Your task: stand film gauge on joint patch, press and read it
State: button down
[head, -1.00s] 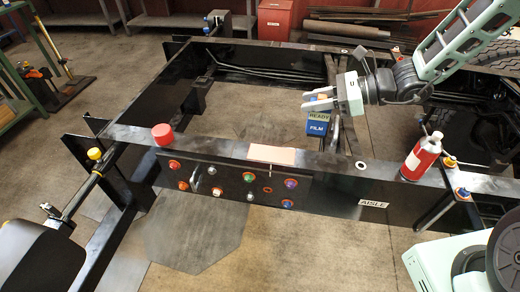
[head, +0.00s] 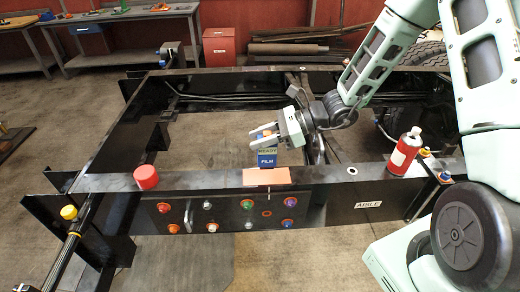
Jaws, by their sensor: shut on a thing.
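The film gauge (head: 267,160) is a blue block with a FILM label and a display reading READY. My gripper (head: 264,134) is shut on its upper part, reaching in from the right. The gauge looks upright. The joint patch (head: 266,179) is a flat pinkish-orange rectangle on top of the near black rail. The gauge's lower edge appears right at the patch's far edge; I cannot tell whether it touches the patch or hangs above or behind it.
A red cap (head: 146,177) stands on the near rail (head: 205,183) to the left. A red spray can (head: 405,151) stands on it to the right, near an AISLE label (head: 368,204). Coloured fittings line the rail's front face. The chassis interior behind the gauge is open.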

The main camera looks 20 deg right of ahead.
aim_at(261, 150)
jog(key=shift+f+p, duration=0.45)
jog(key=shift+f, duration=1.6)
jog(key=shift+f, duration=0.1)
jog(key=shift+f, duration=0.15)
jog(key=c, duration=1.1)
grip_release()
jog(key=shift+o, duration=0.2)
jog(key=shift+r, duration=0.25)
